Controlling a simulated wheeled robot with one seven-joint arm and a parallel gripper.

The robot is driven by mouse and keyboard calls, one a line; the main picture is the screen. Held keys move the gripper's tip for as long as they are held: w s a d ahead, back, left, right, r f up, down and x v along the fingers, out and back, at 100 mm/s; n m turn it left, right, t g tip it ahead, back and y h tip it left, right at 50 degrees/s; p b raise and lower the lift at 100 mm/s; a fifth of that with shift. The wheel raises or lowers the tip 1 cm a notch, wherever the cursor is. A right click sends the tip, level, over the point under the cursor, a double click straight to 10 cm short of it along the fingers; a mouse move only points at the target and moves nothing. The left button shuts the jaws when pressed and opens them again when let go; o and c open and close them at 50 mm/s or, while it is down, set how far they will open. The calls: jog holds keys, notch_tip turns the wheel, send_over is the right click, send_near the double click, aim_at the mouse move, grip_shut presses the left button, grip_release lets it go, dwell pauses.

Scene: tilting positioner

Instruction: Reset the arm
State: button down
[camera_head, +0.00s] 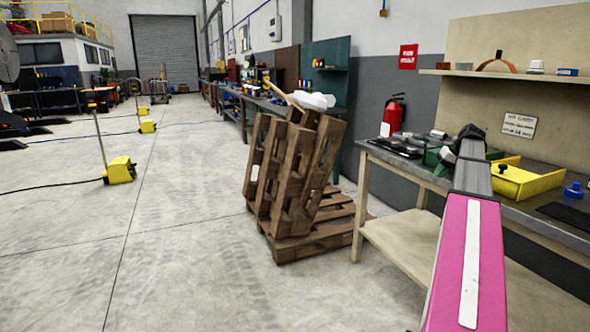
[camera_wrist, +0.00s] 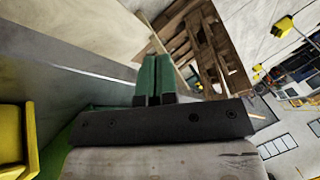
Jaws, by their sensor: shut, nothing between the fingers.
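My arm reaches out over the workbench at the right in the head view. Its dark end, with my gripper (camera_head: 469,138), is above the bench top, and the fingers are not clear there. In the wrist view the two green fingers of my gripper (camera_wrist: 155,72) are side by side and pressed together, with nothing between them. The bench (camera_head: 410,168) lies below the arm. A yellow open bin (camera_head: 525,180) is on the bench just right of the arm; yellow also shows at the left edge of the wrist view (camera_wrist: 14,140).
A green bin (camera_head: 432,156) and small dark tools (camera_head: 397,147) lie left of my arm's end. A blue object (camera_head: 573,190) sits at the right. Wooden pallets (camera_head: 295,175) lean beyond the bench. A wall shelf (camera_head: 490,74) hangs behind. The floor at left is mostly clear.

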jog(key=s+a+f+g+h, duration=0.1)
jog(key=s+a+f, duration=0.3)
jog(key=a+f, duration=0.7)
jog(key=s+a+f+g+h, duration=0.1)
jog(key=s+a+f, duration=0.2)
jog(key=a+f, duration=0.8)
jog(key=s+a+f+g+h, duration=0.1)
jog(key=s+a+f+h, duration=0.1)
jog(key=s+a+f, duration=1.1)
jog(key=shift+s+a+f+n, duration=0.3)
jog(key=shift+s+a, duration=0.6)
jog(key=shift+s, duration=0.3)
